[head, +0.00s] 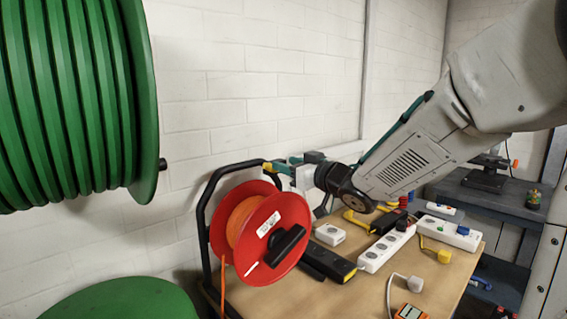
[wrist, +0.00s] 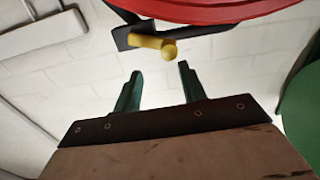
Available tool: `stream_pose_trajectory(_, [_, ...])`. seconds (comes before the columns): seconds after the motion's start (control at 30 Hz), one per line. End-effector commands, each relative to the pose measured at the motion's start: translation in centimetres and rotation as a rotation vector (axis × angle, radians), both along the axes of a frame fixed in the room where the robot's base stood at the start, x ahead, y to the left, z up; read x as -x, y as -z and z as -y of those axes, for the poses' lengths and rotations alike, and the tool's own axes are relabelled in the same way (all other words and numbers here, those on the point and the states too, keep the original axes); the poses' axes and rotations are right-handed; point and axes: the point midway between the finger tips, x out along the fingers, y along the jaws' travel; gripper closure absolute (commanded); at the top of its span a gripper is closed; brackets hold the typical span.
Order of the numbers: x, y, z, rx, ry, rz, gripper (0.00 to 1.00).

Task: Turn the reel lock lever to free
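The red cable reel (head: 283,213) with orange cable stands in a black tube frame (head: 205,205) at the near left end of the workbench. The yellow lock lever (head: 268,167) is at the top of the reel. In the wrist view the lever (wrist: 146,41) lies roughly sideways on a black bracket (wrist: 125,37), its round knob (wrist: 169,51) to the right. My gripper (wrist: 160,70) is open and empty, its two green fingers apart just short of the lever. In the head view the gripper (head: 277,166) reaches the lever from the right; the exact gap is hard to tell.
The workbench (head: 345,300) holds power strips (head: 386,250), a black and yellow device (head: 328,263), a white socket box (head: 330,234) and a white plug (head: 407,282). A large green reel (head: 145,95) hangs at the left. A white wall stands close behind.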

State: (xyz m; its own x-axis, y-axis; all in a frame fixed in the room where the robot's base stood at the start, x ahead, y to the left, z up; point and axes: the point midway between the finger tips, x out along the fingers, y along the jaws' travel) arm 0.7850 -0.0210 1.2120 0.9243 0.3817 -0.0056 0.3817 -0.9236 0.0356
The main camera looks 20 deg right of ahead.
Motion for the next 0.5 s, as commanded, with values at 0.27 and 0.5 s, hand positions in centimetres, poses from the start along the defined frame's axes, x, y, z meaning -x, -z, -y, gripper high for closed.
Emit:
stream_pose_trajectory(0.27, [1.9, -0.1, 0.8, 0.000, 0.001, 0.002, 0.59])
stream_pose_trajectory(0.5, [3.4, -0.1, 1.4, -0.001, 0.000, 0.002, 0.59])
